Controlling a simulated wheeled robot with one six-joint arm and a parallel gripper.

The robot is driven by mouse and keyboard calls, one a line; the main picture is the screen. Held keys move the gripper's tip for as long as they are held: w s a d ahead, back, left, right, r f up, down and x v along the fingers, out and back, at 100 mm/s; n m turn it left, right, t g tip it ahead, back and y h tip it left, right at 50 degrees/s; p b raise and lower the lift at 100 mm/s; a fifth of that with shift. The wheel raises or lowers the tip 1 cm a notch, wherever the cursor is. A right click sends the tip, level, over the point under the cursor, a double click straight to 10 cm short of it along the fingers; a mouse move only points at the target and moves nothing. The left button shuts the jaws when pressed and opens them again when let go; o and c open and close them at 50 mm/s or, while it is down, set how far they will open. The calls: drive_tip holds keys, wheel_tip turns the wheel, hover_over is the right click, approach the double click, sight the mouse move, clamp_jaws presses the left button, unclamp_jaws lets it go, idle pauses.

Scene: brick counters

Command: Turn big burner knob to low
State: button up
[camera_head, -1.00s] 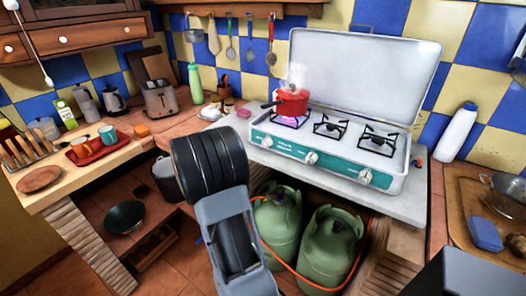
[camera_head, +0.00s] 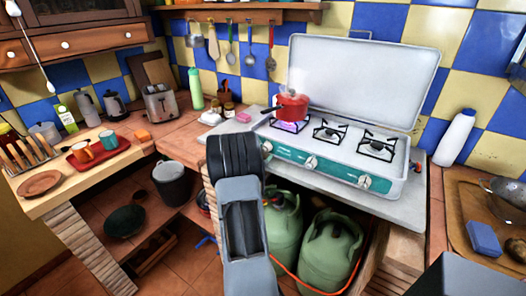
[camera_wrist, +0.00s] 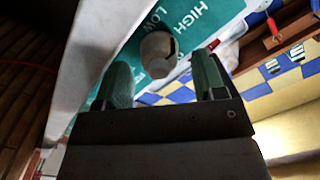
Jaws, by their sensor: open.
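The stove (camera_head: 340,165) has a white body and a teal front panel with several white knobs, and its white lid stands open. A white knob (camera_wrist: 158,55) with a dark line shows in the wrist view, beside the panel words HIGH and LOW. My gripper (camera_wrist: 160,64) is open, its green fingers on either side of this knob and around its near part; I cannot tell if they touch it. In the head view the left knob (camera_head: 267,147) sits just right of my arm's end, and my fingers are hidden. Which burner is the big one is not clear.
A red pot (camera_head: 292,106) stands on the left burner above a purple flame. Green gas bottles (camera_head: 331,255) with an orange hose stand under the counter. A toaster (camera_head: 161,104) and a red tray with cups (camera_head: 98,152) are at the left.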

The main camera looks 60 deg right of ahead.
drive_tip(key=shift+d, duration=0.35)
drive_tip(key=c, duration=0.9)
